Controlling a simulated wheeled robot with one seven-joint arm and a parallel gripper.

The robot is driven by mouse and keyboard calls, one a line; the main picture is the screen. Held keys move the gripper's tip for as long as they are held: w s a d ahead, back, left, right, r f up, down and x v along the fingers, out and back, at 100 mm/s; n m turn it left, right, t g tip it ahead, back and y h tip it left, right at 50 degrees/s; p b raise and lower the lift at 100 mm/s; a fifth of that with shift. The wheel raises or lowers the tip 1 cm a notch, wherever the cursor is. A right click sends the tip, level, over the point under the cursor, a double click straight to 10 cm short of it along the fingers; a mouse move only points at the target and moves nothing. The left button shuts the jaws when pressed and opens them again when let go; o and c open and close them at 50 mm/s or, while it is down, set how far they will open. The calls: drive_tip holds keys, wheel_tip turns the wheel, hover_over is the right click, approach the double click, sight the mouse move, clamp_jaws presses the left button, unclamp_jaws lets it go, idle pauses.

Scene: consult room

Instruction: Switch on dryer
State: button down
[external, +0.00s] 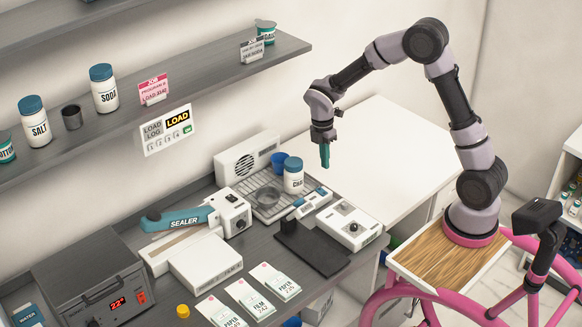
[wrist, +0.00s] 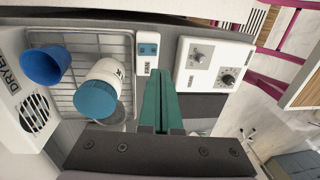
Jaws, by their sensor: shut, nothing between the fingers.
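The dryer (external: 249,156) is a white housing with a round grille, standing at the back of the counter against the wall. Its lettering and grille show at the left edge of the wrist view (wrist: 32,112). A wire rack (external: 272,207) lies in front of it. My gripper (external: 325,160) has teal fingers, shut and empty, pointing down above the counter. In the wrist view the fingers (wrist: 161,92) reach toward the gap between that unit and a white box.
A blue cup (external: 278,160), a white bottle with a blue cap (external: 293,178) and a round dish (external: 269,196) stand on the rack. A white box with knobs (external: 350,225) is to the right, and a dark slab (external: 312,248) in front. The white surface (external: 390,150) behind is clear.

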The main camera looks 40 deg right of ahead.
drive_tip(key=shift+s+r, duration=0.2)
drive_tip(key=shift+r, duration=1.6)
drive_tip(key=s+d+r+m+t+y, duration=0.1)
drive_tip(key=s+d+r+m+t, duration=0.3)
drive_tip(key=s+r+m, duration=0.6)
drive_tip(key=s+d+r+m+t+y, duration=0.1)
drive_tip(key=s+d+r+m+t, duration=0.3)
drive_tip(key=s+d+r+m, duration=0.4)
drive_tip(key=s+r+m, duration=0.3)
drive_tip(key=s+m, duration=0.1)
drive_tip(key=shift+s+d+t, duration=0.15)
drive_tip(key=shift+d+t, duration=0.1)
drive_tip(key=shift+t, duration=0.05)
drive_tip(key=shift+r, duration=0.1)
idle(0.4)
